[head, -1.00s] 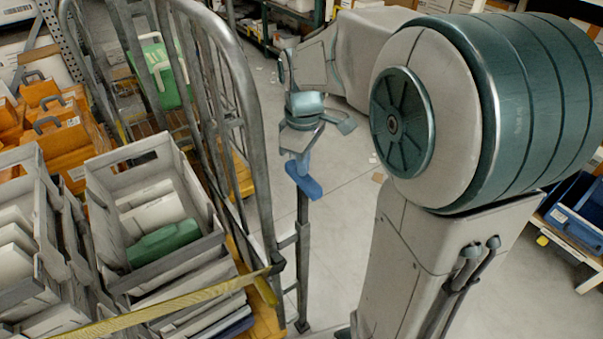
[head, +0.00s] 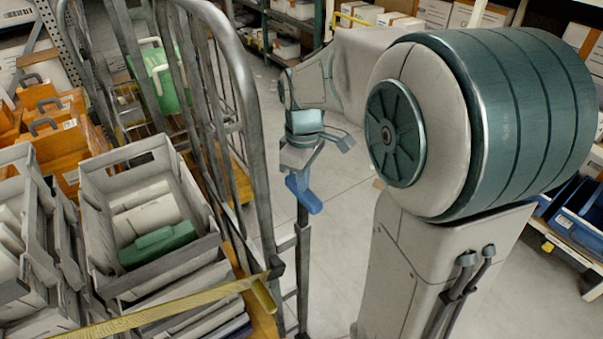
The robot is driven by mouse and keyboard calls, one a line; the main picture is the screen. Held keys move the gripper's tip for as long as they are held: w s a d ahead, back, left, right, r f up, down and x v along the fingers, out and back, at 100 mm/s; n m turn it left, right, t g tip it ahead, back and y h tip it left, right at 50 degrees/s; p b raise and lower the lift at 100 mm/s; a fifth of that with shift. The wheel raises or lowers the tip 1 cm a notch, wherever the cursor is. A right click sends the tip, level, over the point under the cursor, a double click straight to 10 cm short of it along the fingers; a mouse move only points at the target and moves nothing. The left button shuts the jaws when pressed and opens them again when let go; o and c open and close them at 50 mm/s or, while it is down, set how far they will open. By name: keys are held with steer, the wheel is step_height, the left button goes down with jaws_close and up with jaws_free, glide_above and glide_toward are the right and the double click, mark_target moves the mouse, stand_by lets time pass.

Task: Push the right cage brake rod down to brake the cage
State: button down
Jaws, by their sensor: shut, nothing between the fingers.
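The cage (head: 247,100) is a grey tubular frame on the left, filled with crates. A dark upright rod (head: 303,262) stands at its right side, with a blue handle (head: 303,195) at its top, tilted down to the right. My gripper (head: 297,160) is shut and points down right above the blue handle. Its fingertips look at or very near the handle, but I cannot tell if they touch. The teal wrist hides part of the area behind. The rod's lower end is close to the floor near the bottom edge.
A grey crate (head: 92,195) holds white boxes and a green item. A yellow strap (head: 160,311) crosses the cage front. Orange cases (head: 62,140) and a green chair-like object (head: 160,80) stand behind. Clear floor (head: 345,240) lies right of the rod. Blue bins (head: 580,215) are at far right.

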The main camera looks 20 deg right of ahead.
steer(key=shift+f, duration=0.45)
step_height(320, 180, up, 7)
steer(key=p, duration=0.5)
steer(key=shift+r, duration=0.2)
steer(key=s+m+t, duration=0.3)
steer(key=s+m, duration=0.6)
steer(key=s, duration=0.5)
steer(key=shift+s+r+m, duration=0.2)
steer(key=shift+r+m, duration=0.1)
steer(key=shift+a, duration=0.1)
